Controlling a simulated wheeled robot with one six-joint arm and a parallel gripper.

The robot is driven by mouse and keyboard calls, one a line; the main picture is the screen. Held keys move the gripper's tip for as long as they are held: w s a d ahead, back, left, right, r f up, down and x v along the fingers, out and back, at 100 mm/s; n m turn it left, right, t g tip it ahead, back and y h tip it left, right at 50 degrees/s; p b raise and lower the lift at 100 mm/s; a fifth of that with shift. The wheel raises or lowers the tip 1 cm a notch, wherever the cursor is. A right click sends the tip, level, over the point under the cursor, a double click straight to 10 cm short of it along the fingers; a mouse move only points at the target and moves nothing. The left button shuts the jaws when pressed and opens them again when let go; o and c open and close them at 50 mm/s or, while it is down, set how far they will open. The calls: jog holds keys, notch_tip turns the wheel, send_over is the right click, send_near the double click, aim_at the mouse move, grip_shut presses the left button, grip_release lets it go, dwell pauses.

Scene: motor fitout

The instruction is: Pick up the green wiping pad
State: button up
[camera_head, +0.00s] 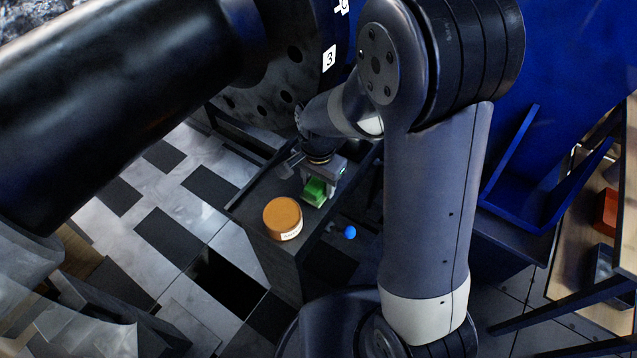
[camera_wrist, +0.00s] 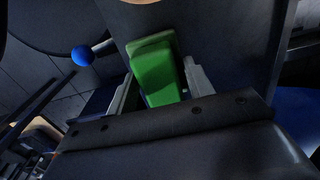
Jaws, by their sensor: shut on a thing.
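The green wiping pad (camera_head: 314,191) is a small green block at the dark cabinet top, beside a round orange-brown tin. In the wrist view the pad (camera_wrist: 157,74) sits between the two grey fingers of my gripper (camera_wrist: 160,88). My gripper (camera_head: 322,184) is shut on the pad from above. The fingers hide parts of the pad's sides. I cannot tell whether the pad touches the surface below it.
The orange-brown tin (camera_head: 282,217) with a white label stands close to the pad on the dark cabinet top (camera_head: 252,204). A blue ball (camera_head: 350,232) is at the cabinet's right side. A large dark numbered flange (camera_head: 280,85) is close behind. A blue frame (camera_head: 508,190) stands right.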

jog(key=r, duration=0.2)
jog(key=shift+s+d+r+p, duration=0.3)
jog(key=shift+d+r+p, duration=0.05)
jog(key=shift+d+r, duration=0.05)
jog(key=s+d, duration=1)
jog(key=d, duration=0.3)
jog(key=shift+s+d+p, duration=0.2)
jog(key=shift+s+p, duration=0.05)
jog(key=shift+p, duration=0.1)
jog(key=shift+f, duration=0.1)
